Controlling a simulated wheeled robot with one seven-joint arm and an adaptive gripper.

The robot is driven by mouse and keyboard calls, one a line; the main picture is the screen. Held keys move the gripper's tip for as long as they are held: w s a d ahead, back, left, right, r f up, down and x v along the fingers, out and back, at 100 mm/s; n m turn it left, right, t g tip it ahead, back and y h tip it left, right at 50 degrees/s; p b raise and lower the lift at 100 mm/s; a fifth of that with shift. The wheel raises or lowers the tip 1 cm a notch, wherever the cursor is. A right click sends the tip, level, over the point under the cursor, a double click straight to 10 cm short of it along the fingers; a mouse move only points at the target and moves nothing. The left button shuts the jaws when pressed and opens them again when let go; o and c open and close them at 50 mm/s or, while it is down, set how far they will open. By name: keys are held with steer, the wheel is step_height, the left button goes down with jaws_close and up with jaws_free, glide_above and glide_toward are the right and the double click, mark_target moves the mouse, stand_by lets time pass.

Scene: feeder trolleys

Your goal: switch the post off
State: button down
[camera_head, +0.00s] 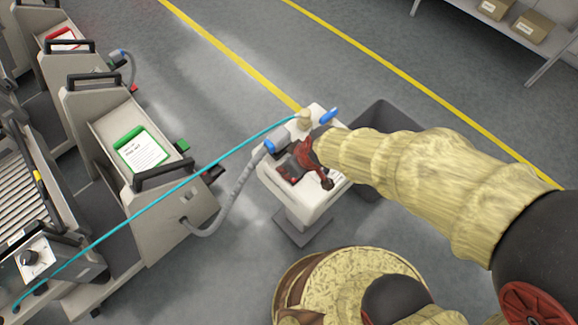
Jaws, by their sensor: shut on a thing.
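The post (277,191) is a pale box on a grey pedestal, in the middle of the view. A blue connector (270,147) on a grey hose meets its left side, and a blue lever (329,115) sticks up at its far corner. My gripper (303,168), dark red and black, is at the top of the post, over a dark block with a small red spot. It is shut on a part there that looks like the post's switch. The fingers and wrist hide most of that part, so its position cannot be read.
A teal cable (160,198) runs from the post's far side to the lower left. The grey hose (236,193) links the post to a trolley (163,240) with a green-framed card. A dark bin (383,112) stands behind my arm. Open floor lies beyond.

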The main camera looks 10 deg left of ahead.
steer(key=c, duration=1.6)
jaws_free()
steer(key=shift+o, duration=0.2)
steer(key=v, duration=1.2)
steer(key=s+d+r+m+t+h, duration=0.1)
steer(key=d+r+m, duration=0.4)
steer(key=d, duration=0.5)
steer(key=s+d+r+m+t+h, duration=0.1)
steer(key=s+d+r+m+h, duration=0.1)
steer(key=d+r+m, duration=0.3)
steer(key=s+d+r, duration=0.1)
steer(key=d+r, duration=0.3)
steer(key=shift+s+d+r+t, duration=0.15)
steer(key=shift+s+d+t, duration=0.15)
steer(key=shift+s+d, duration=0.05)
